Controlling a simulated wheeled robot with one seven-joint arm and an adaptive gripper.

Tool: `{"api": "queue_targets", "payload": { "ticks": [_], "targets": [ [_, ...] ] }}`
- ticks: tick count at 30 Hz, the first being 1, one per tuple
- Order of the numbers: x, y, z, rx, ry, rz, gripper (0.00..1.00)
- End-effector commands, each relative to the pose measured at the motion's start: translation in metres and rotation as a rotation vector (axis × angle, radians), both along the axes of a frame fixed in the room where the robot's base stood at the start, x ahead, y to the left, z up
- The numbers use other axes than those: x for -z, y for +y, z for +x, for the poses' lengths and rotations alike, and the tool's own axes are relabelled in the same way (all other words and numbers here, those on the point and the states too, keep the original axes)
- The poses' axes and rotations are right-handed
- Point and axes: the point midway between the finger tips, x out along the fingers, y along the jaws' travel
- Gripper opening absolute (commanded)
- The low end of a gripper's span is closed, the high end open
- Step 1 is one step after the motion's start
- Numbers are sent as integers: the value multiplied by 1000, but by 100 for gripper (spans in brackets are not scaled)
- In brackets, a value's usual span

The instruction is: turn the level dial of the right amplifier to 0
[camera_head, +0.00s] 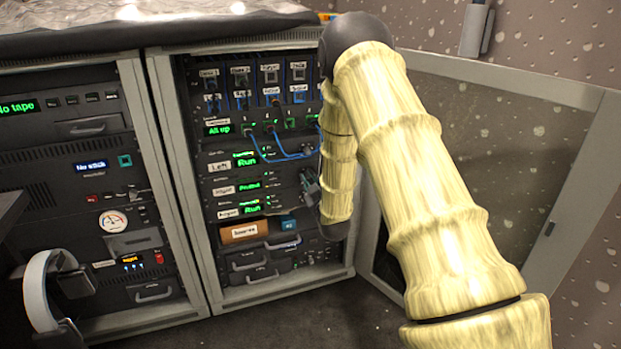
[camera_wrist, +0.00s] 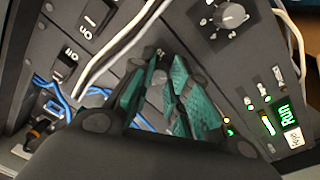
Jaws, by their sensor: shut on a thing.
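The right amplifier (camera_head: 222,190) is the middle of three similar units in the open rack, with a small white tag and a green display too small to read surely. My gripper (camera_head: 309,183) is at the right side of these units, partly hidden behind my arm. In the wrist view my gripper (camera_wrist: 165,82) has its teal pads close together at the panel, shut on a small grey dial (camera_wrist: 157,78) that they mostly hide. I cannot read its setting or tell surely which unit it belongs to. Another black dial (camera_wrist: 230,15) with a scale is uncovered nearby.
Blue cables (camera_head: 272,148) loop across the rack above the amplifiers. White cables (camera_wrist: 125,38) cross close beside my fingers. A glazed rack door (camera_head: 510,130) stands open at the right. Headphones (camera_head: 42,290) hang at the lower left. A green Run display (camera_wrist: 286,113) shows at the right.

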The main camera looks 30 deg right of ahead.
Motion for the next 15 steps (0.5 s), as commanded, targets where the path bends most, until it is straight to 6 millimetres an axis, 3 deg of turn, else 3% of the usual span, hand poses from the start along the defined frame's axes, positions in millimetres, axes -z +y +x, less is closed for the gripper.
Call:
{"api": "queue_targets", "payload": {
  "ticks": [14,15],
  "targets": [
    [1,0,-1,0,6,-17,0],
    [1,0,-1,0,6,-17,19]
  ]
}}
